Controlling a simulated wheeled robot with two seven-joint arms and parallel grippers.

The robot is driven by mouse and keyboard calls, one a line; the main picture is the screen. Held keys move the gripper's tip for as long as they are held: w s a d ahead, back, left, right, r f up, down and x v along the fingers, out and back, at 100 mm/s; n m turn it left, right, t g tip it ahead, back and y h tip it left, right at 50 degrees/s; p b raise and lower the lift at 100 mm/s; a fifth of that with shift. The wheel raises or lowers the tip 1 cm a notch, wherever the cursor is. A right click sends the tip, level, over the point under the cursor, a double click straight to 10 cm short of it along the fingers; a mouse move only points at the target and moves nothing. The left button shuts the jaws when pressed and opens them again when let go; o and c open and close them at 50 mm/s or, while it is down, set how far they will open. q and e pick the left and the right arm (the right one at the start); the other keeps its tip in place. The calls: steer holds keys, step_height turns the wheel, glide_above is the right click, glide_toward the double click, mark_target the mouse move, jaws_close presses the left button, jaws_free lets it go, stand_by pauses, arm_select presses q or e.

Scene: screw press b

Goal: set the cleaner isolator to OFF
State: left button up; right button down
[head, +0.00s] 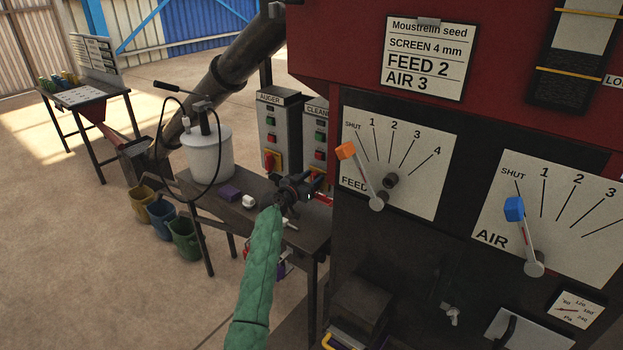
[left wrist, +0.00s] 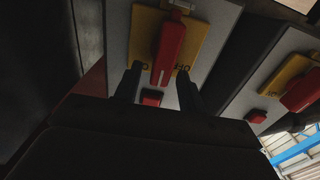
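The cleaner isolator is a grey box (head: 318,125) labelled CLEAN…, partly hidden behind the red machine in the head view. In the left wrist view its yellow plate (left wrist: 198,43) and red handle (left wrist: 170,50) fill the upper middle, upside down. The handle's white-marked tip lies between the two plate labels, the right one reading OFF; the left one is partly covered. My left gripper (head: 308,184) is at the front of this box; in the left wrist view its fingers (left wrist: 159,88) are open on either side of the handle tip, with gaps visible. My right gripper is not in view.
The auger box (head: 280,125), with a similar red handle (left wrist: 302,91), stands close beside. Below is a bench (head: 222,205) with a white drum (head: 208,153) and small items. The machine's FEED panel (head: 415,170) is close on the right.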

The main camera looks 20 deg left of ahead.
arm_select(q)
jaws_close()
